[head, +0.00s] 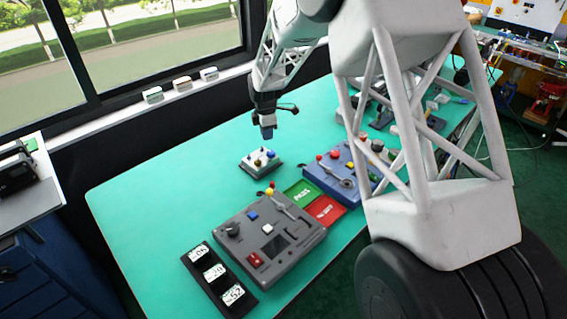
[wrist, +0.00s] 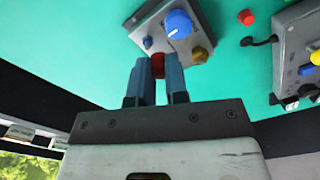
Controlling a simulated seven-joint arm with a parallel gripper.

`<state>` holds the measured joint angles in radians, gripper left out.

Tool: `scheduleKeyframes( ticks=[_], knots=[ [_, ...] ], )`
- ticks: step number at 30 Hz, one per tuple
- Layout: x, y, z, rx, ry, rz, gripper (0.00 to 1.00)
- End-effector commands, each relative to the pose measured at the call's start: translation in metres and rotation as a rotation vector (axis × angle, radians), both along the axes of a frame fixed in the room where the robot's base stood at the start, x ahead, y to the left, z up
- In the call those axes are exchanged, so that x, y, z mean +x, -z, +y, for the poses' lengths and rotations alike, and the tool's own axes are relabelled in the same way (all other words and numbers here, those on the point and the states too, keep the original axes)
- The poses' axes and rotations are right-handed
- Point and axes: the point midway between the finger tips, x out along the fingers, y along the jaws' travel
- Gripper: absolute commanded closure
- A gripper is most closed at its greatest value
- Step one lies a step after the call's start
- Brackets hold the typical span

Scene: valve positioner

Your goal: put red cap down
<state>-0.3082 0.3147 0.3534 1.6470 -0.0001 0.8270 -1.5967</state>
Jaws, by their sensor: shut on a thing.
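My gripper (head: 268,133) is over the back middle of the table, above a small grey box (head: 248,168) with coloured knobs. In the wrist view my gripper (wrist: 158,72) has its two blue-grey fingers close together around the red cap (wrist: 158,64). The cap shows between the fingertips, partly covered by them. Behind it is the small grey box (wrist: 205,22), with a blue knob (wrist: 177,23) and a yellow knob (wrist: 200,54). I cannot tell whether the cap touches the box. In the head view I cannot make out the cap.
A large grey panel (head: 290,247) with a lever stands in front. Green (head: 300,193) and red (head: 325,210) mats lie beside it, next to a blue panel (head: 318,173). A black display strip (head: 206,268) is at front left. The table's left side (head: 150,205) is clear.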

Motion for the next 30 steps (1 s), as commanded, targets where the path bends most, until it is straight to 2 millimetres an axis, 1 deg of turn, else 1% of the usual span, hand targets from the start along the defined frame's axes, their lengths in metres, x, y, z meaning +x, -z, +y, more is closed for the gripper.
scheduleKeyframes(
  ticks=[1,6,12,15,18,30],
  knots=[
    [-0.006,0.000,-0.010,0.000,0.029,0.001,1.00],
    [-0.030,0.001,-0.042,0.000,0.151,0.001,1.00],
    [-0.057,0.003,-0.074,0.000,0.278,0.000,1.00],
    [-0.065,0.004,-0.082,0.000,0.314,0.000,1.00],
    [-0.068,0.005,-0.085,0.000,0.332,-0.001,1.00],
    [-0.068,0.008,-0.086,0.000,0.334,0.000,1.00]
  ],
)
